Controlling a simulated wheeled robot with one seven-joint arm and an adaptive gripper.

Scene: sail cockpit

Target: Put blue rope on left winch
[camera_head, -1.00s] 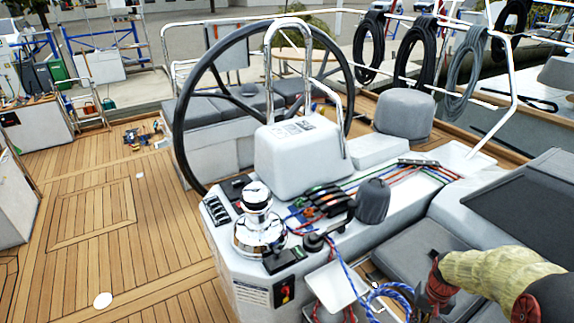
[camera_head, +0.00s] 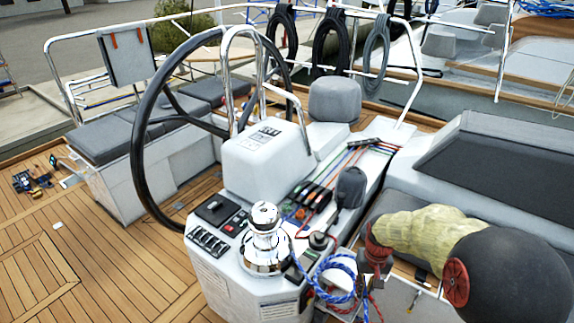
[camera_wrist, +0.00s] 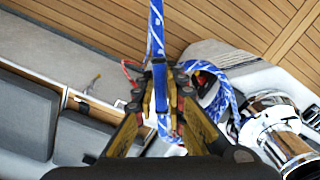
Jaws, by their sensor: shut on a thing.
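The chrome winch (camera_head: 265,240) stands upright on the front left of the white console; it also shows at the right of the wrist view (camera_wrist: 275,125). No rope is visible around its drum. The blue rope (camera_head: 335,283), flecked with white, hangs in loops at the console's right side, just right of the winch. My gripper (camera_head: 374,262) is right of the winch, apart from it. In the wrist view my gripper (camera_wrist: 160,92) is shut on the blue rope (camera_wrist: 156,35), which runs up between the fingers and loops off to the right.
The steering wheel (camera_head: 150,130) and steel rail (camera_head: 243,75) rise behind the winch. A dark grey covered post (camera_head: 350,188) stands close right of it. Rope clutches (camera_head: 308,198) lie between. Grey seats (camera_head: 500,165) are at right; open teak deck (camera_head: 85,260) is at left.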

